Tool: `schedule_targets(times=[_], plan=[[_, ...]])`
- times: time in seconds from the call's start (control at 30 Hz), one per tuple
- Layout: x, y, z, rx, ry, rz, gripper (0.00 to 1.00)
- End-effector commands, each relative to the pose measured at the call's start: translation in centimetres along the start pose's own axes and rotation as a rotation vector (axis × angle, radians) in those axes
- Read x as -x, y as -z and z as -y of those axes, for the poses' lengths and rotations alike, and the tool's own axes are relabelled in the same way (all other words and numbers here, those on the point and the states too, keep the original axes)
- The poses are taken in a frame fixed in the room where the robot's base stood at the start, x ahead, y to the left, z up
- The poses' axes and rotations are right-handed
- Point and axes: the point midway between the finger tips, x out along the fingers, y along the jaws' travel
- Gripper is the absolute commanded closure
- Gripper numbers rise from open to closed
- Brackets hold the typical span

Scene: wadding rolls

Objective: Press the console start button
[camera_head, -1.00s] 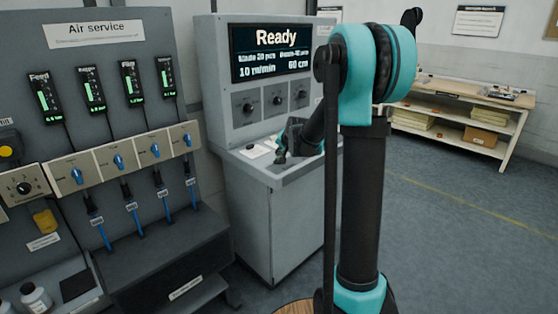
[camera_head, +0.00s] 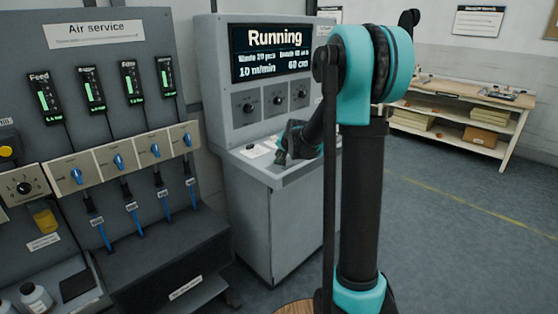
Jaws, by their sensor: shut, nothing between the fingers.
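The grey console (camera_head: 245,200) stands in the middle, with a dark screen (camera_head: 271,53) that reads "Running", "10 m/min" and "60 cm". Several dark knobs (camera_head: 275,98) sit below the screen. My gripper (camera_head: 281,156) is shut and empty, low over the console's sloped control ledge (camera_head: 256,163). The start button cannot be made out; my gripper and arm cover part of the ledge. I cannot tell whether the fingertips touch the ledge.
The "Air service" panel (camera_head: 50,80) with blue valves and tubes stands at the left. A wooden bench (camera_head: 455,105) with shelves stands at the back right. The floor (camera_head: 470,230) at the right is clear.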

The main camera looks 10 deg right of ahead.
Motion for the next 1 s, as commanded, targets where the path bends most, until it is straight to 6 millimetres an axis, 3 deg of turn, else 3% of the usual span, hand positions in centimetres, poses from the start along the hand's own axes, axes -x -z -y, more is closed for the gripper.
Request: schedule_targets(times=[1.0], plan=[[1.1, 0.8, 0.8, 0.0, 0.0, 0.0, 1.0]])
